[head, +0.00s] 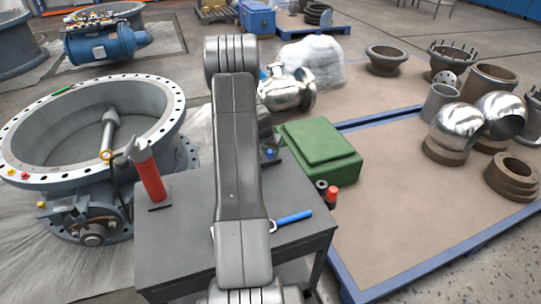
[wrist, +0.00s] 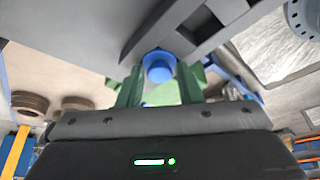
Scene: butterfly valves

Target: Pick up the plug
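A blue round plug (wrist: 160,66) shows in the wrist view, with a wider rim and a narrower face towards me. It sits against a dark grey part. My gripper (wrist: 160,80) has two green fingers, one on each side of the plug. They are apart, and a narrow gap seems to show beside the plug, so it does not look clamped. A small blue piece, likely the same plug, shows in the head view (head: 269,153), just right of my arm. My fingers are hidden there behind my arm.
A dark cart (head: 180,240) carries a red cylinder (head: 149,176) and a blue-handled tool (head: 291,218). A green case (head: 320,150) and a small red-capped item (head: 332,193) are at right. A large flanged valve (head: 90,130) stands left.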

